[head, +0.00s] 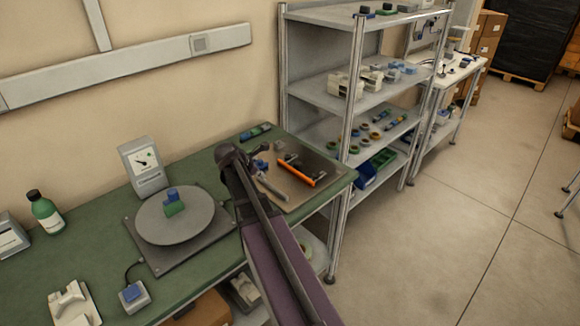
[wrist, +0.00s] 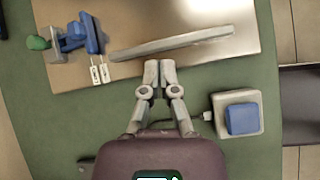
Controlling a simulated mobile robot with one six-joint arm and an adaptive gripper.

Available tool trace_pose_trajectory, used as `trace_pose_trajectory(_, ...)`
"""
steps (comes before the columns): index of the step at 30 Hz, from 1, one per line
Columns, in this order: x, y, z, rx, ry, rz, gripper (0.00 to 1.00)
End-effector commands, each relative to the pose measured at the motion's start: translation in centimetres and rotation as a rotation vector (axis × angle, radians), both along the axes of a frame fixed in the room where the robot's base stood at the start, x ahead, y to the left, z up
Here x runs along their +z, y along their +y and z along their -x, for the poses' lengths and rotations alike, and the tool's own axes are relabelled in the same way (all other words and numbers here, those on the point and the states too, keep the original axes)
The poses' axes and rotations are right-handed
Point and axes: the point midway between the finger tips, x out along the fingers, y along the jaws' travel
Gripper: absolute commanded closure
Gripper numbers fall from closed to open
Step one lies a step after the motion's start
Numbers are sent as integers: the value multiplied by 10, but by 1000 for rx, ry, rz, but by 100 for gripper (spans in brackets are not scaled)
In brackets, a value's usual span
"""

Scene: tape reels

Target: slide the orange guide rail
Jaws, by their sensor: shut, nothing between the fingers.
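The orange guide rail (head: 302,172) lies on a brown-grey plate (head: 318,160) at the far right end of the green bench in the head view. I cannot make it out in the wrist view. A grey bar (head: 271,187) lies on the plate to its left. In the wrist view, a long grey bar (wrist: 172,43) lies across a plate (wrist: 225,65). My gripper (wrist: 159,70) is shut and empty, its fingertips together over the plate's near edge, just below that bar in the picture. In the head view my arm hides part of the bench and plate.
A blue part (wrist: 92,33) with two pale tags and a green knob (wrist: 37,43) is at the wrist view's upper left. A blue-button box (wrist: 242,117) is at right. A turntable (head: 175,222) stands left of my arm, and a metal shelf (head: 345,100) beyond the bench.

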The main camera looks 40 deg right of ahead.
Motion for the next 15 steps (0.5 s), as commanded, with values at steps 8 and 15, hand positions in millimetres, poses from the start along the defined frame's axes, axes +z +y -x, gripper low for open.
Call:
trace_pose_trajectory(8, 14, -37, -12, 136, 137, 96, 100)
trace_pose_trajectory(15, 15, -39, -12, 151, 151, 105, 100)
